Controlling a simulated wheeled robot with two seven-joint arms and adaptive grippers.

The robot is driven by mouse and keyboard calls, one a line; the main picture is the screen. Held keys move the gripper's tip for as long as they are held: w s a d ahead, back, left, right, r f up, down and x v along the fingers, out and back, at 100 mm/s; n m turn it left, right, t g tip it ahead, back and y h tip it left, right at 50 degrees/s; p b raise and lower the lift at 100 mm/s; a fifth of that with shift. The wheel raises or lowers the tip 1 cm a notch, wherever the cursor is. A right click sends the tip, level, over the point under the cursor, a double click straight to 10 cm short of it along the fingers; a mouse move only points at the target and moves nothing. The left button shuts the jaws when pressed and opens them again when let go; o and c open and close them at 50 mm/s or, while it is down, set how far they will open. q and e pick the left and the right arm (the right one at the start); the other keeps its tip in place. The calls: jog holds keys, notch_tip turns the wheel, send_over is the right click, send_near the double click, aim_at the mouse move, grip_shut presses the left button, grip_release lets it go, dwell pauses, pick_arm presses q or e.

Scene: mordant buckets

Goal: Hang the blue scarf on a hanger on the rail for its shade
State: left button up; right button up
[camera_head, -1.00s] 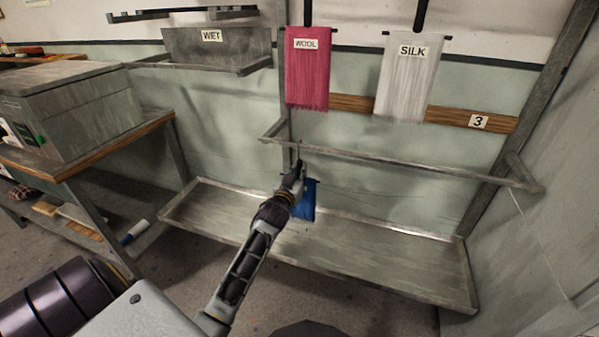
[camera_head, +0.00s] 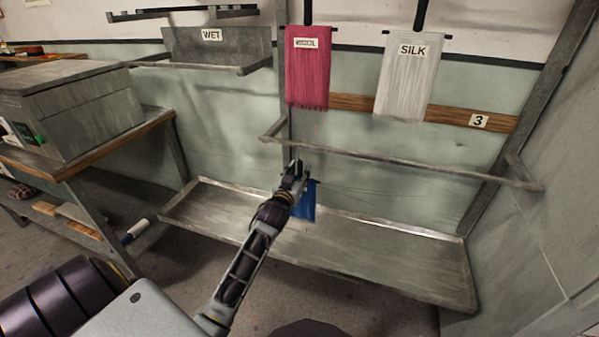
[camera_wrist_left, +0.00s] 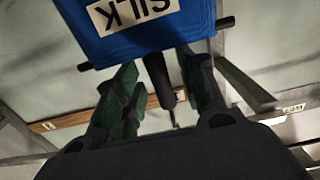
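The blue scarf (camera_head: 306,207) hangs from a dark hanger below the front rail (camera_head: 400,163), near its left end. The scarf also shows at the top of the left wrist view (camera_wrist_left: 150,45), with an upside-down SILK label. My left gripper (camera_head: 297,170) is at the hanger, just below the rail and partly in front of the scarf. In the left wrist view its fingers (camera_wrist_left: 160,88) stand apart on either side of the hanger's stem (camera_wrist_left: 158,78), with gaps showing. Whether the hook rests on the rail is hard to see. My right gripper is out of view.
A long metal tray (camera_head: 400,262) lies below. A bin labelled WET (camera_head: 215,48) and a bench (camera_head: 75,165) stand left.

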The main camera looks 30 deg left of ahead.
pick_arm(q)
jog(key=v, duration=1.1)
jog(key=shift+s, duration=0.15)
dwell(0.3)
jog(key=shift+f, duration=0.1)
dwell(0.5)
